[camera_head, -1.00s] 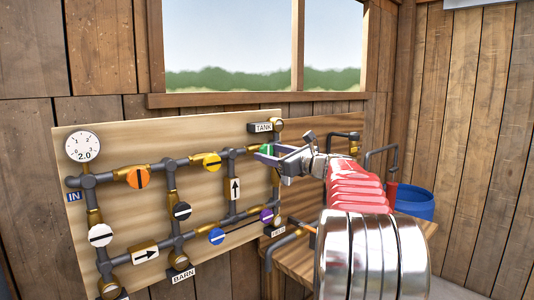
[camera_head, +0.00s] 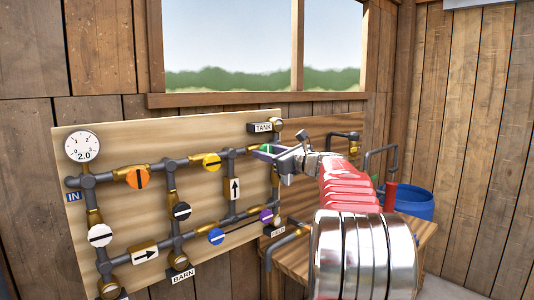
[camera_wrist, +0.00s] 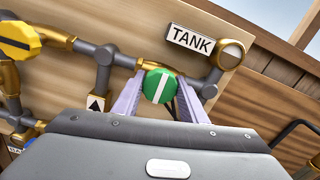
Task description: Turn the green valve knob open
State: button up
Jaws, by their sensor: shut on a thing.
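The green valve knob (camera_wrist: 151,80) sits on a brass pipe fitting near the upper right of the board, just below and left of the TANK label (camera_wrist: 190,40). Its white bar runs on a slant in the wrist view. My gripper (camera_wrist: 158,92) has one pale finger on each side of the knob and is shut on it. In the head view, only a sliver of the green knob (camera_head: 264,148) shows behind my gripper's fingers.
The wooden board (camera_head: 130,205) also carries orange, yellow, black, white, blue and purple knobs, arrow plates and a gauge (camera_head: 83,146) reading 2.0. A wooden bench (camera_head: 400,245) with pipes and a blue barrel (camera_head: 413,203) stand to the right.

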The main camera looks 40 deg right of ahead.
jog(key=shift+d, duration=0.1)
jog(key=shift+c, duration=1.2)
jog(key=shift+n, duration=0.4)
jog(key=n, duration=0.8)
jog(key=shift+a+f, duration=0.1)
jog(key=shift+a, duration=0.1)
jog(key=n, duration=0.4)
jog(key=shift+f+n, duration=0.1)
jog(key=shift+n, duration=0.2)
jog(key=n, duration=0.4)
jog(key=shift+a+f+n, duration=0.1)
jog(key=shift+f+n, duration=0.05)
jog(key=shift+n, duration=0.15)
